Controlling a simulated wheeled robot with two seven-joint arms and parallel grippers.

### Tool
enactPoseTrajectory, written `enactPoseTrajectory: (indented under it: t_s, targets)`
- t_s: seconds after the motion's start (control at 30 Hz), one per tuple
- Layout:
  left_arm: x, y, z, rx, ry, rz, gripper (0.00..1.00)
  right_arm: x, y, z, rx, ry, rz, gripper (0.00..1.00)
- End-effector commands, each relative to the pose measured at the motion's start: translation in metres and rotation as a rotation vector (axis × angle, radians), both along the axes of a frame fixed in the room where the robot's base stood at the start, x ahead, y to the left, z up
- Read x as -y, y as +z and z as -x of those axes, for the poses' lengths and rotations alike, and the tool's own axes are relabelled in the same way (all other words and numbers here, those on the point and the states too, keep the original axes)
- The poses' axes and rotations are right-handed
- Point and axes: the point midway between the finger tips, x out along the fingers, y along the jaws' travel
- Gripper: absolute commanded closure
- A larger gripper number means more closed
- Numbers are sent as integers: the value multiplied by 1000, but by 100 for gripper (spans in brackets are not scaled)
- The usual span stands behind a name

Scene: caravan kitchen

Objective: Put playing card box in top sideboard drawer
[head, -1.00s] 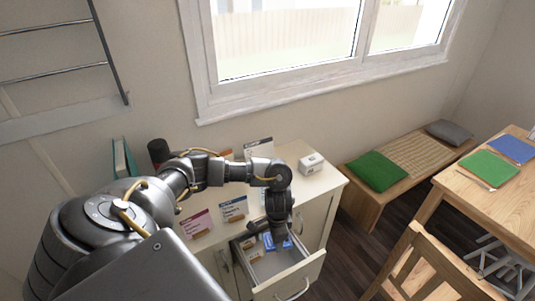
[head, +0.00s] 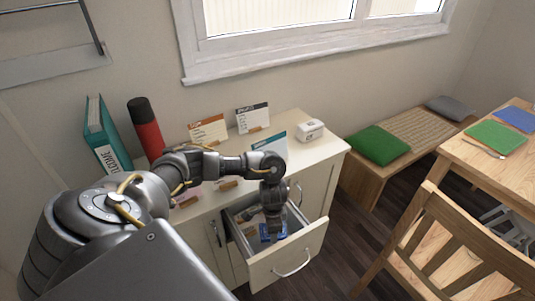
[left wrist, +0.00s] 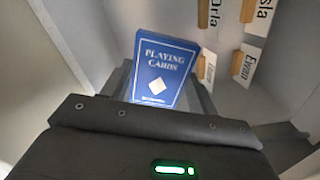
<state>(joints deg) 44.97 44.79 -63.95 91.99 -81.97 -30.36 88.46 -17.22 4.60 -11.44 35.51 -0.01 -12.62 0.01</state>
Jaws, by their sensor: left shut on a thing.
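The playing card box (head: 268,236) is blue with white lettering. It also shows in the left wrist view (left wrist: 162,70), its printed face toward the camera. My left gripper (head: 272,231) is shut on the box, with one finger at each side of it, and points down into the open top drawer. The sideboard drawer (head: 290,255) is pulled out, its front panel standing clear of the cabinet. Whether the box touches the drawer floor cannot be told. My right gripper is not in view.
Name cards in wooden holders (left wrist: 242,64) lie close beside the box. On the sideboard top (head: 300,150) stand a teal binder (head: 97,130), a red flask (head: 145,128), several cards and a white box (head: 311,130). A wooden chair (head: 440,245) stands to the right.

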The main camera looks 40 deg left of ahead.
Motion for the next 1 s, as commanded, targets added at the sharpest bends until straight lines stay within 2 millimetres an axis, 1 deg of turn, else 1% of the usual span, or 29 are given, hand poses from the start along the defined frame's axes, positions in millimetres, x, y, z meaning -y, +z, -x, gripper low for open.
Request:
enactPoseTrajectory:
  t_s: [0.03,0.2,0.43,0.6,0.67,0.77,1.0]
  targets:
    - [0,-15,2,-4,1,0,68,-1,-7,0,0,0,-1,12]
    - [0,-39,1,-2,1,0,68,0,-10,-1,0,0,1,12]
    - [0,-47,1,-1,0,0,68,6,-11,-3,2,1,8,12]
    - [0,-71,1,-2,2,1,68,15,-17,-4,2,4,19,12]
    - [0,-77,0,-1,1,0,68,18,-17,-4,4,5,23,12]
    - [0,-82,0,0,1,0,68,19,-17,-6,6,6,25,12]
    - [0,-82,0,0,0,0,68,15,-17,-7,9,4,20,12]
